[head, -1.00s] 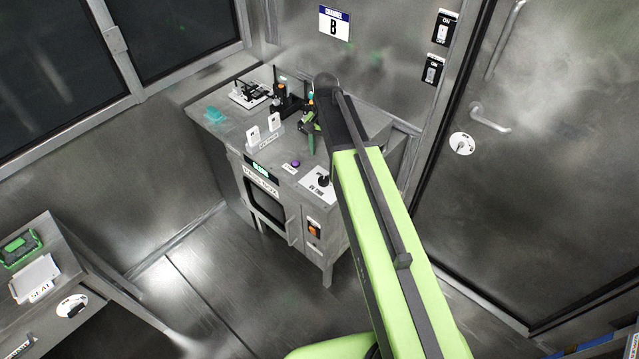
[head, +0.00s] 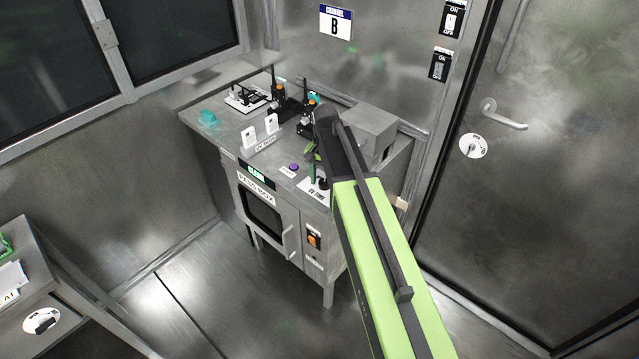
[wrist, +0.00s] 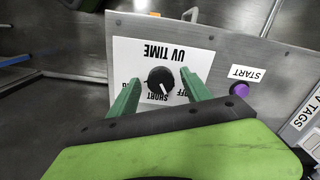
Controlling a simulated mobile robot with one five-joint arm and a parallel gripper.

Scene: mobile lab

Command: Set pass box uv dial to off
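The UV dial is a round black knob (wrist: 160,80) on a white plate marked "UV TIME" (wrist: 190,52), upside down in the wrist view. The words "SHORT" and "OFF" show beside the knob, partly covered. A light line on the knob points toward the "SHORT" side. My gripper (wrist: 158,86) is open, with one green finger on each side of the knob; I cannot tell whether they touch it. In the head view the knob (head: 323,184) shows just beside my arm, on top of the pass box (head: 258,190).
A purple START button (wrist: 240,90) sits close to the right finger in the wrist view. White UV tags (head: 261,134), black devices (head: 284,103) and a grey box (head: 368,128) stand on the same top. A door (head: 555,180) is at the right.

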